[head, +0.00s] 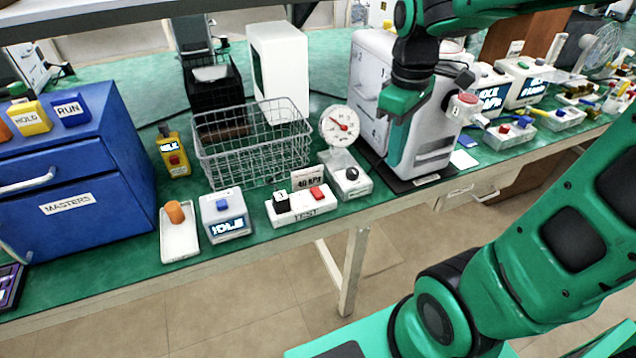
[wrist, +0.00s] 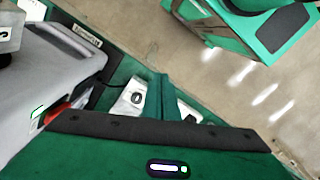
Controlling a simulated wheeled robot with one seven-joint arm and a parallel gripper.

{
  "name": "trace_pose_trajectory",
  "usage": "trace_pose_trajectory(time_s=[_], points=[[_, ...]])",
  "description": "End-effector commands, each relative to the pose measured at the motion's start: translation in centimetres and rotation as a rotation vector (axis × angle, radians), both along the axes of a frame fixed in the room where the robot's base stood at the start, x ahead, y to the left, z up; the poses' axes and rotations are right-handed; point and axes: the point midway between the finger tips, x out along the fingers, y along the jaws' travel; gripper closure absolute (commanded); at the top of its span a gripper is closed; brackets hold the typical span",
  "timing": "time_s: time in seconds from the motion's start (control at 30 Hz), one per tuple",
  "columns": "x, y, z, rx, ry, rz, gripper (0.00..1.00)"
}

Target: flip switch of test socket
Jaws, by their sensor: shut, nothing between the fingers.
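The test socket (head: 302,214) is a white strip labelled TEST near the front edge of the green bench in the head view. A black plug block (head: 282,201) stands on its left part. Its red switch (head: 317,192) is on the right part; I cannot tell its tilt clearly. My gripper (head: 393,122) hangs in front of the white canister machine, above and to the right of the socket, touching nothing that I can see. Its fingers (wrist: 163,98) are shut and empty in the wrist view.
A gauge (head: 340,126) on a white box with a black knob (head: 352,174) stands right of the socket. A wire basket (head: 253,150) is behind, and an IDLE box (head: 224,222) is left. A 40 kPa card (head: 306,179) stands at the socket's back.

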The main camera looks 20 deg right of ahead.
Motion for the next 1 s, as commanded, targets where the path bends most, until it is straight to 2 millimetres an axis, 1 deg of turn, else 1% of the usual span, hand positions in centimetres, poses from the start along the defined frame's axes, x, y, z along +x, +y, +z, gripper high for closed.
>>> trace_pose_trajectory(time_s=[0.03, 0.1, 0.2, 0.3, 0.4, 0.5, 0.57, 0.87, 1.0], points=[[2.2, 1.7, 0.1, 0.001, 0.007, 0.168, 1.0], [4.7, 3.9, 0.2, 0.006, 0.01, 0.393, 1.0], [7.5, 7.0, 0.2, 0.015, 0.014, 0.669, 1.0], [9.3, 9.6, 0.0, 0.022, 0.017, 0.876, 1.0], [10.4, 11.2, -0.1, 0.028, 0.017, 1.008, 1.0], [10.9, 12.0, -0.1, 0.031, 0.017, 1.072, 1.0], [11.0, 12.1, -0.2, 0.031, 0.017, 1.087, 1.0], [11.0, 11.9, -0.2, 0.031, 0.017, 1.084, 1.0], [10.9, 11.9, -1.1, 0.032, 0.019, 1.083, 1.0]])
